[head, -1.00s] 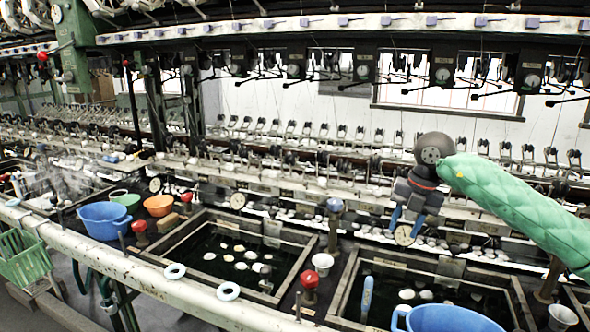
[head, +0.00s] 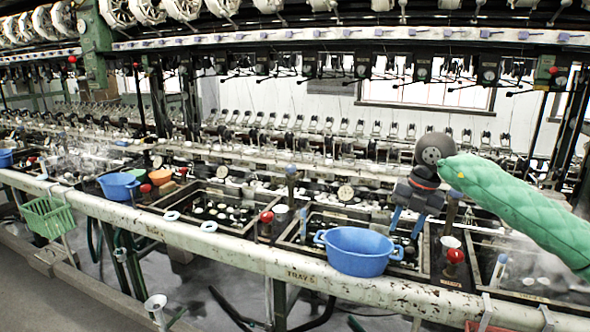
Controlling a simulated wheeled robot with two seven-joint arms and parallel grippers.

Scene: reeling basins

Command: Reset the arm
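My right gripper (head: 407,223) hangs from a green-sleeved arm that comes in from the right. Its two blue fingers point down and stand apart, with nothing visible between them. In the picture it overlaps the basin (head: 296,238) behind it and sits above and right of a blue tub (head: 357,250). The fingers look apart from the tub. My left arm and gripper are not in view.
The blue tub stands on the pale front rail (head: 250,255) of the reeling bench. Another blue tub (head: 118,187), an orange bowl (head: 160,177) and a green basket (head: 48,216) are at left. Machine rows fill the back. Grey floor is open at lower left.

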